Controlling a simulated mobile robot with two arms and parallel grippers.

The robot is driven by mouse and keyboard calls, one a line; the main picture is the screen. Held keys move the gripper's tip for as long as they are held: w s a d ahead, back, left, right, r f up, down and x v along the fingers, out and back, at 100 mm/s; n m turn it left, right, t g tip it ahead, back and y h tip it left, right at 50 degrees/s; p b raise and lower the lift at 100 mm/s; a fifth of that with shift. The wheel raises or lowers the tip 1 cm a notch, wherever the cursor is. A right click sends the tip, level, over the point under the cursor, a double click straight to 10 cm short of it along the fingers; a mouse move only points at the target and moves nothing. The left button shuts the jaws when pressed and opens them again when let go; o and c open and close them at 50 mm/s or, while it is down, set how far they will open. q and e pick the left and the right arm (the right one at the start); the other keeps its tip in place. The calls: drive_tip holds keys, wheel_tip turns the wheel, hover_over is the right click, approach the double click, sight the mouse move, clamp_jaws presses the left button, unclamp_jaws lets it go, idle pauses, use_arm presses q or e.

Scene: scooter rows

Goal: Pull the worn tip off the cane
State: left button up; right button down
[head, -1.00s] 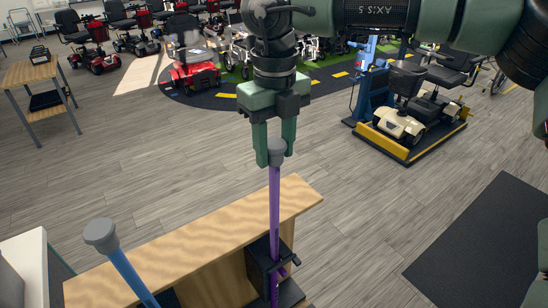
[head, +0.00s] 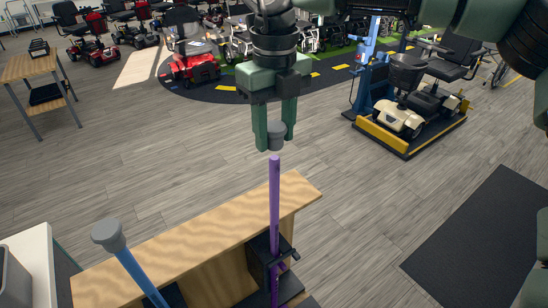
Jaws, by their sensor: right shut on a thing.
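The purple cane (head: 274,200) stands upright in a black clamp (head: 268,262) on the wooden bench. Its upper end is bare. My right gripper (head: 275,138) is shut on the grey worn tip (head: 276,136), which is a little above the cane's upper end, with a visible gap between them. A blue cane (head: 138,274) with a grey tip (head: 109,235) on its upper end leans to the left of it. My left gripper is not in view.
The wooden bench (head: 205,228) has a light top. A white cabinet (head: 30,250) stands at the lower left and a small table (head: 30,68) at the upper left. A scooter (head: 405,105) sits on a yellow-edged platform at the right. A dark mat (head: 480,240) lies on the floor.

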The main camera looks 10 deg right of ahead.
sight(274, 126)
idle(0.3)
drive_tip(key=shift+r+p, duration=1.55)
drive_tip(key=shift+r, duration=0.95)
